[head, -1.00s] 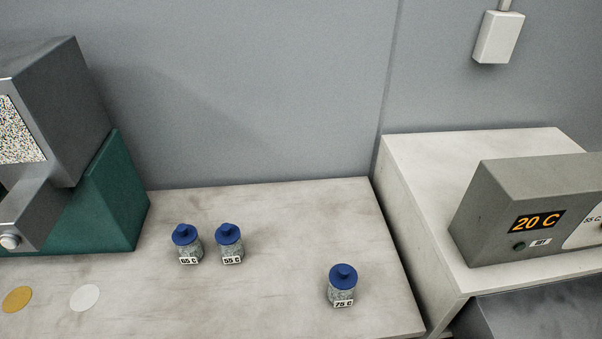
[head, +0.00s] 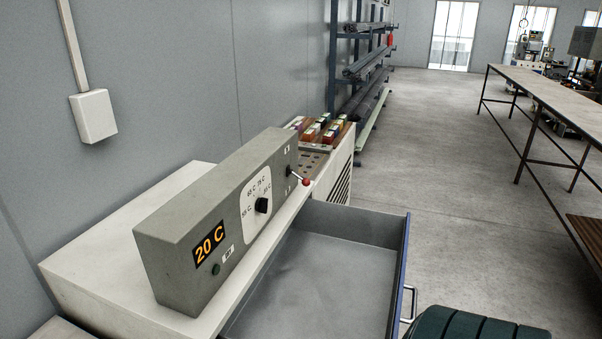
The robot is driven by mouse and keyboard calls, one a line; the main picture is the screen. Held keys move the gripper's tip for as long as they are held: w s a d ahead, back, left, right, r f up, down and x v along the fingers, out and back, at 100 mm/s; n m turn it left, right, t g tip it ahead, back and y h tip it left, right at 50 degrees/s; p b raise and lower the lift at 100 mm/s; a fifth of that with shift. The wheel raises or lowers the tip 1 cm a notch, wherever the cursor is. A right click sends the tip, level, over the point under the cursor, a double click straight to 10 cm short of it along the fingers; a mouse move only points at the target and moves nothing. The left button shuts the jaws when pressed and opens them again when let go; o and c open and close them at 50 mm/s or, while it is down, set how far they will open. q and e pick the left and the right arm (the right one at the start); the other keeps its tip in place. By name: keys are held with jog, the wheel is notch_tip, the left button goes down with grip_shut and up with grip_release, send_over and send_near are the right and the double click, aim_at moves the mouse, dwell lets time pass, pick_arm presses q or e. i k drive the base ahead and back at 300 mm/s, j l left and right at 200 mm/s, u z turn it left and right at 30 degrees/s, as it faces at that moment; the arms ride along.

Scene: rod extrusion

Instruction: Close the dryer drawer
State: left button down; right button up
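The dryer drawer (head: 325,283) is pulled out from under the white cabinet top (head: 110,265). Its grey inside looks empty. Its blue front panel (head: 403,258) faces right and carries a metal handle (head: 408,303), near the bottom of the head view. The dryer's grey control box (head: 180,250) sits on the cabinet and its display reads 20 C. It has a black dial (head: 262,205) and a red-tipped lever (head: 304,181). Neither of my grippers shows in the head view.
A dark green ribbed object (head: 475,325) lies at the bottom edge, just right of the drawer handle. Coloured items (head: 322,130) sit on a unit behind the dryer. A long table (head: 550,90) stands at the right. The floor between (head: 450,190) is open.

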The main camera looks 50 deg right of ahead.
aim_at(337, 270)
jog(key=z, duration=1.85)
jog(key=i+l, duration=0.1)
jog(key=l, duration=0.2)
jog(key=i+l, duration=0.15)
jog(key=l, duration=0.15)
jog(key=i+l, duration=0.1)
jog(key=l, duration=0.2)
